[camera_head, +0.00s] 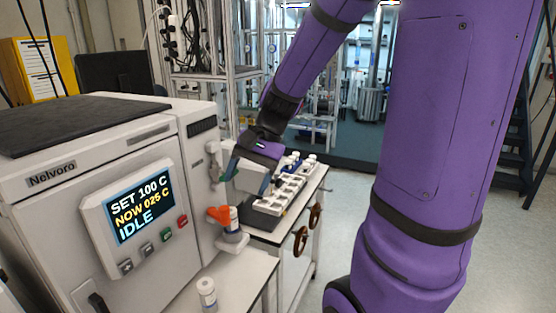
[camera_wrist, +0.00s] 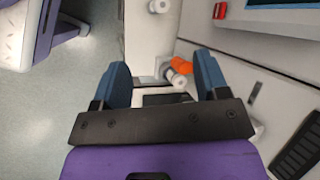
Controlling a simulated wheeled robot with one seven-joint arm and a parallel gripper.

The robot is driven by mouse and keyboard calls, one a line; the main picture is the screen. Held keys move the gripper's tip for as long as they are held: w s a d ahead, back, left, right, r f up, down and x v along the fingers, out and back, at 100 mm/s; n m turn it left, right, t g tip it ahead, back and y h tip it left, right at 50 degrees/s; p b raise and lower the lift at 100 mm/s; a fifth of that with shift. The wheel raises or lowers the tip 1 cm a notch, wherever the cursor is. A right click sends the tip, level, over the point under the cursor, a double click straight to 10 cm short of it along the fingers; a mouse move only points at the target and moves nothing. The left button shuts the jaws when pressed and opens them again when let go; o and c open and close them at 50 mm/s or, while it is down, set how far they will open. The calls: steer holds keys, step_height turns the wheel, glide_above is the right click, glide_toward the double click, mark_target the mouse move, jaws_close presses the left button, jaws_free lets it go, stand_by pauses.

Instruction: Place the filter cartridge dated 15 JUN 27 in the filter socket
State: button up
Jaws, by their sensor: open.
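My gripper (camera_head: 250,182) is open, its blue fingers apart with nothing between the tips. In the wrist view the open gripper (camera_wrist: 162,72) is above the bench edge, beside the machine front. A small cartridge (camera_head: 234,220) with a grey band stands upright at a white bracket (camera_head: 233,242) on the machine's side, which looks like the filter socket. An orange piece (camera_head: 218,214) is beside it; it also shows in the wrist view (camera_wrist: 181,65), near the right finger. A white cartridge (camera_head: 207,292) stands alone on the front bench. No date is legible.
The machine (camera_head: 60,220) with a screen reading SET 100 C, NOW 025 C, IDLE fills the left. A tray (camera_head: 264,222) with several white-capped items stands on the bench behind the bracket. Brown handwheels (camera_head: 315,216) stick out at the bench's right.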

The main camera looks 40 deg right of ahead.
steer(key=s+a+r+n+t+h, duration=0.2)
steer(key=s+r+n+t+h, duration=0.2)
steer(key=s+r+n, duration=0.5)
steer(key=s+h, duration=0.2)
steer(key=s, duration=0.1)
steer(key=shift+s+a+r+n+t, duration=0.15)
steer(key=shift+s+a+n+t, duration=0.15)
steer(key=shift+a+t, duration=0.1)
